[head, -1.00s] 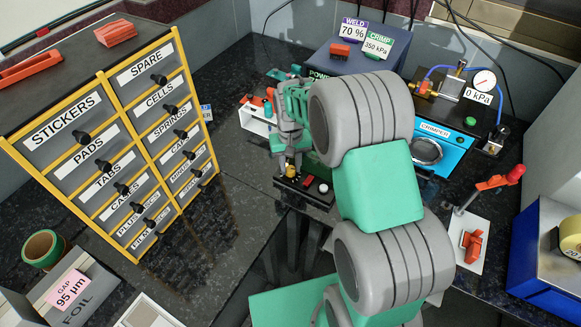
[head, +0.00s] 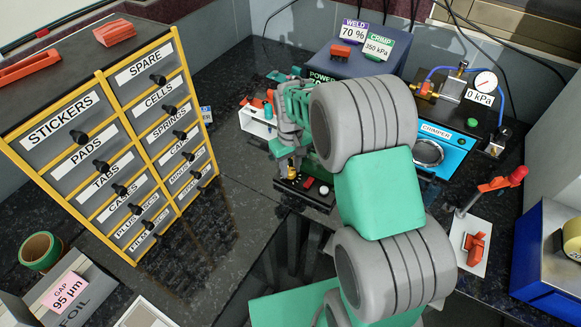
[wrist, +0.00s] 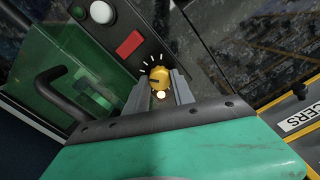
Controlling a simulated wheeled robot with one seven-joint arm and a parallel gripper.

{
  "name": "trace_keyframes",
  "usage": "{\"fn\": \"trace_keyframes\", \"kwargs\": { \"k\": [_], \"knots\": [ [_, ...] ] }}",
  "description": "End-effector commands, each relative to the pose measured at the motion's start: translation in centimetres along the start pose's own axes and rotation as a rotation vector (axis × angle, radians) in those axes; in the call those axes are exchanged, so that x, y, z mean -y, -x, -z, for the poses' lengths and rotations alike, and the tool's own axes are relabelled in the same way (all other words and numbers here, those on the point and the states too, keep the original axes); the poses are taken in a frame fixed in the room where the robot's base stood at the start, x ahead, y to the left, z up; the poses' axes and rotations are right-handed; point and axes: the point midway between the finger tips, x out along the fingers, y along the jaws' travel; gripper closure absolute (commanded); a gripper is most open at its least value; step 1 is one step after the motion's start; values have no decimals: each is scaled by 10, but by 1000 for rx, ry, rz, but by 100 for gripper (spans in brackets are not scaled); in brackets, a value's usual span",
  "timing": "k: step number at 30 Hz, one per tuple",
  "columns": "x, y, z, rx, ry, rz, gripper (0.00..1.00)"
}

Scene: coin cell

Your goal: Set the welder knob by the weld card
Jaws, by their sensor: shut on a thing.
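The weld card (head: 354,32) stands on the dark blue box at the back and reads "WELD 70 %". The welder knob (wrist: 158,77) is yellow and sits on a dark panel, with white tick marks around its far side in the wrist view. A dark pointer line shows on the knob; its exact setting is too small to read. My gripper (wrist: 157,88) is shut on the knob, one grey finger on each side.
The panel (head: 305,191) also bears a red rectangle (wrist: 129,43) and a white button (wrist: 102,12). A labelled drawer cabinet (head: 110,140) stands to the left. The blue crimper (head: 440,150) and its pressure gauge (head: 486,82) are to the right. Dark counter lies between cabinet and panel.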

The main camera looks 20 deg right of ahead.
Motion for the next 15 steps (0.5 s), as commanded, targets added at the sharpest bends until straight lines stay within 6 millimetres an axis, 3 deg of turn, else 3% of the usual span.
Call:
{"fn": "trace_keyframes", "kwargs": {
  "k": [2, 3, 11, 15],
  "knots": [
    [0, 1, 1, -3, 1, 0, 100],
    [0, 1, 1, -3, 1, 0, 70],
    [0, 0, 1, -2, 0, 0, 49],
    [0, 0, 0, -1, -1, 0, 49]
  ]
}}
